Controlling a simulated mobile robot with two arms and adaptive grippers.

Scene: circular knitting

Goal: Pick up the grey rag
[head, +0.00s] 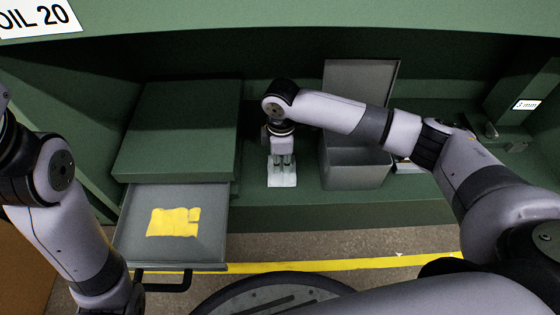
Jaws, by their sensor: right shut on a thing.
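The grey rag (283,180) is a small pale grey cloth on the green shelf, in the middle of the head view. My right gripper (282,164) points down on it, with its fingers shut on the cloth. The rag's lower part is at the shelf surface; I cannot tell whether it is clear of it. My left arm comes down along the left side, and its gripper does not show.
An open drawer (210,253) with a black handle (165,286) holds a yellow cloth (173,222). A green block (180,130) stands behind it. A grey box (355,175) with a raised lid (360,82) stands close right of the rag.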

